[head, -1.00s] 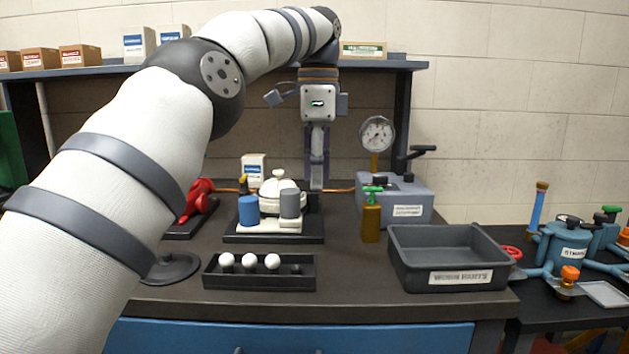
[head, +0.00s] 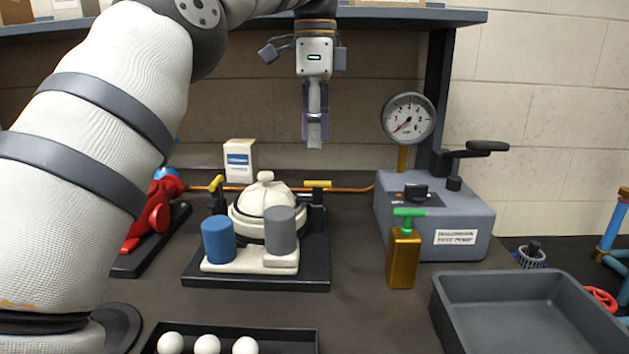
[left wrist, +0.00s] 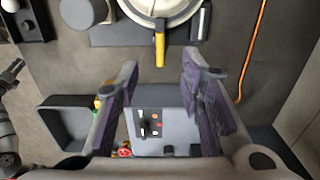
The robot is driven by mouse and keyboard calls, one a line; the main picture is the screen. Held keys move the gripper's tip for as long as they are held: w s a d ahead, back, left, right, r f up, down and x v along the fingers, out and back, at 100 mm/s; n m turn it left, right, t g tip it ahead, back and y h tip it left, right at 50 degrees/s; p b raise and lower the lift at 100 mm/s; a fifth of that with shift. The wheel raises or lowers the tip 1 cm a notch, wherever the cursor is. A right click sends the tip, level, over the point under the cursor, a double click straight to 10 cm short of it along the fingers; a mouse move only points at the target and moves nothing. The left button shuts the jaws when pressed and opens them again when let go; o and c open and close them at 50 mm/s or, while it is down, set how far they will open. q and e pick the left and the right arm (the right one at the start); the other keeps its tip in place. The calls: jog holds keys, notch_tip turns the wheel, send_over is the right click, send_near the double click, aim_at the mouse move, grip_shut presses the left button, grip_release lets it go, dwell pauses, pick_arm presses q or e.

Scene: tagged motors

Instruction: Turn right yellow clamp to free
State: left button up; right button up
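The right yellow clamp (head: 317,184) sits on a dark bracket at the right side of the white domed housing (head: 264,205). In the left wrist view the clamp handle (left wrist: 160,48) points away from the housing, between and just beyond my fingertips. The left yellow clamp (head: 215,183) is on the housing's other side. My left gripper (head: 315,145) points down above the right clamp in the head view, apart from it. In the left wrist view my left gripper (left wrist: 158,66) is open and empty. My right gripper is not in view.
A blue cylinder (head: 218,240) and a grey cylinder (head: 280,230) stand in front of the housing. A test pump (head: 450,220) with a gauge (head: 408,118), a brass bottle (head: 403,260) and a grey bin (head: 530,310) are to the right. An orange hose (head: 350,189) runs behind.

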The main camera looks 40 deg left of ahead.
aim_at(315, 185)
pick_arm(q)
notch_tip(315, 185, down, 10)
jog(key=shift+f+p, duration=0.15)
jog(key=shift+p, duration=0.45)
grip_shut()
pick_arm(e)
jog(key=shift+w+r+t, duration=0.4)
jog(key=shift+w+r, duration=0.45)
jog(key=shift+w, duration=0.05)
